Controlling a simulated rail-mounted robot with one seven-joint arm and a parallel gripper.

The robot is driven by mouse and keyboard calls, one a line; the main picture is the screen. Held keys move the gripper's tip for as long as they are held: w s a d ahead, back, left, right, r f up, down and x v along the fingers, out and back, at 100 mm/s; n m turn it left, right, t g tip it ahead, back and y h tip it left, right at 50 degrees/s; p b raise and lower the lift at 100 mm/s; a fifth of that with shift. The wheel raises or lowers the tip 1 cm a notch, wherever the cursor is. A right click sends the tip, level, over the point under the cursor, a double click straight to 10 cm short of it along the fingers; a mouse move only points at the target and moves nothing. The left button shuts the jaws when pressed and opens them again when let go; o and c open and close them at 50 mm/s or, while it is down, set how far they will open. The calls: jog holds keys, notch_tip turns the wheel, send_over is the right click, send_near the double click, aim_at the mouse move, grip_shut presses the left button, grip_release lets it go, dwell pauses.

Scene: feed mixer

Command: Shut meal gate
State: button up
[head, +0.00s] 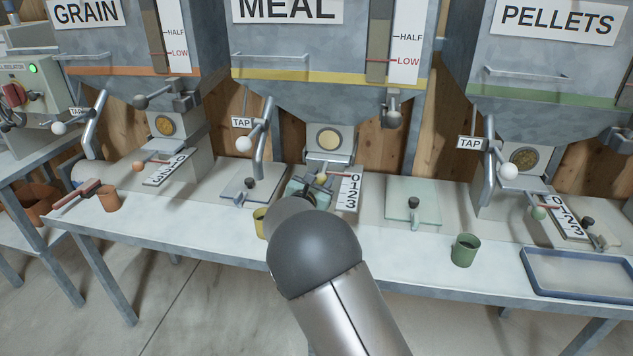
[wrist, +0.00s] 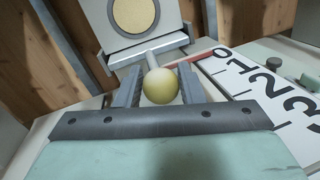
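The meal gate's yellow ball knob (wrist: 160,87) sits on a short rod below the meal outlet's round window (wrist: 134,14). In the head view the knob (head: 321,177) shows just beyond my arm. A red pointer (wrist: 190,60) reaches from the gate toward the 0 end of the number scale (wrist: 262,85). My gripper (wrist: 160,88) has one finger on each side of the knob, with little or no gap. I cannot tell whether the fingers press on it. In the head view my arm hides most of my gripper (head: 308,192).
A yellow cup (head: 260,222) stands left of my arm, partly hidden. A green cup (head: 465,250) and a blue tray (head: 585,275) stand to the right. The meal tap's white knob (head: 244,144) is to the left. Glass plates (head: 413,205) lie on the bench.

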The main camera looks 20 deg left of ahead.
jog(key=shift+o, duration=1.3)
jog(key=shift+w, duration=0.2)
jog(key=shift+s, duration=0.1)
jog(key=s+a, duration=0.2)
jog(key=s, duration=1.5)
jog(key=shift+a, duration=0.25)
jog(key=d+r+m+g+h+p, duration=0.1)
jog(key=d+r+m+g+h, duration=0.2)
jog(key=d, duration=0.4)
jog(key=d+m+g+h+p, duration=0.15)
jog(key=d+m, duration=0.25)
jog(key=d, duration=0.4)
jog(key=s+d+r+m+g+h+p, duration=0.1)
jog(key=s+d+m+g+p, duration=0.1)
jog(key=s+d+m+g, duration=0.45)
jog(key=s+d+r+m+g+h+p, duration=0.1)
jog(key=d+r+m+g+p, duration=0.15)
jog(key=d, duration=0.75)
jog(key=s+d+r+m+g+y+p, duration=0.1)
jog(key=s+m+y, duration=0.3)
jog(key=s+m, duration=0.4)
jog(key=s+d+r+m+g+y+p, duration=0.2)
jog(key=s+m, duration=0.5)
jog(key=s, duration=0.4)
jog(key=g+y+p, duration=0.1)
jog(key=y+p, duration=0.1)
jog(key=y, duration=0.1)
jog(key=shift+s+d+m, duration=0.25)
jog(key=shift+d+m, duration=0.05)
jog(key=shift+m, duration=0.1)
